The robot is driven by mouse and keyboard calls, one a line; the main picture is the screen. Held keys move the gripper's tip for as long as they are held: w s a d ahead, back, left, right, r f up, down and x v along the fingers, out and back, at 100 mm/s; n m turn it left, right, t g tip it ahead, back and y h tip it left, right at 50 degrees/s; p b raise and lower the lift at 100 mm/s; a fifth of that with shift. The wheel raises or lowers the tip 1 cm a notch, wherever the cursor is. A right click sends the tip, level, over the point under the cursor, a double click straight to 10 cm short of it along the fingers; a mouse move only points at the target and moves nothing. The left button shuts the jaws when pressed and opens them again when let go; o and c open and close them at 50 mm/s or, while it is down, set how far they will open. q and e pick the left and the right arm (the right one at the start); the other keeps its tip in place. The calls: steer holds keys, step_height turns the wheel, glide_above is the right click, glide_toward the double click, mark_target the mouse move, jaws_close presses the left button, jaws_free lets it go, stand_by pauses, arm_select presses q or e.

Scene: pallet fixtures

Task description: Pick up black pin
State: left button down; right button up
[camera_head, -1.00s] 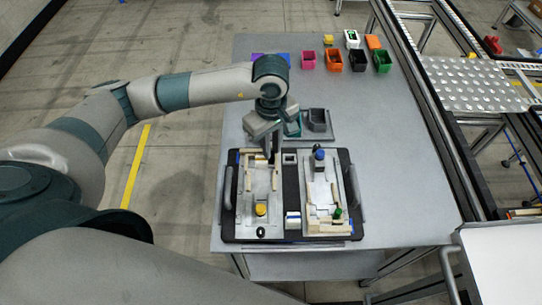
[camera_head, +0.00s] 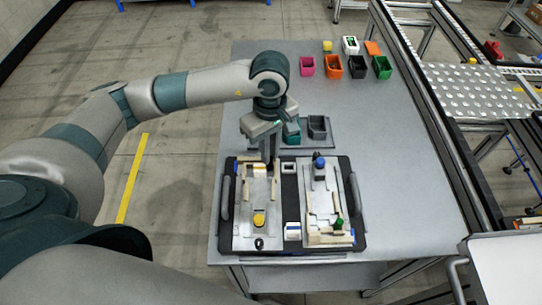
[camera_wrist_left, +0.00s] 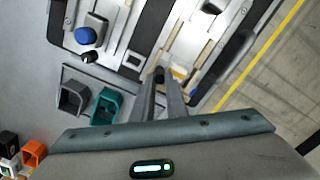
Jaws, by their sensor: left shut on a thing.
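My left gripper (camera_head: 271,164) is over the far end of the left fixture plate (camera_head: 252,212) on the black pallet (camera_head: 227,235). Its fingers point down. In the left wrist view the gripper (camera_wrist_left: 162,78) is shut on a small dark piece, the black pin (camera_wrist_left: 159,73), at the fingertips. The pin is mostly hidden by the fingers, and I cannot tell how far it is clear of the plate. My right gripper is not in view.
A blue-topped part (camera_head: 319,162) stands on the right fixture plate, and a yellow part (camera_head: 258,220) on the left one. A teal bin (camera_head: 291,133) and a grey bin (camera_head: 317,127) stand just behind the pallet. Several small bins line the table's far edge. The table's right side is clear.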

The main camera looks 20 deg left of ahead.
arm_select(q)
steer(key=s+d+r+b, duration=0.1)
steer(key=d+r+b, duration=0.3)
steer(key=d+r, duration=0.4)
steer(key=shift+s+d+r+b, duration=0.25)
steer(key=shift+d+r+b, duration=0.15)
steer(key=shift+d, duration=1.4)
steer(key=shift+a+f, duration=0.1)
steer(key=shift+f, duration=0.05)
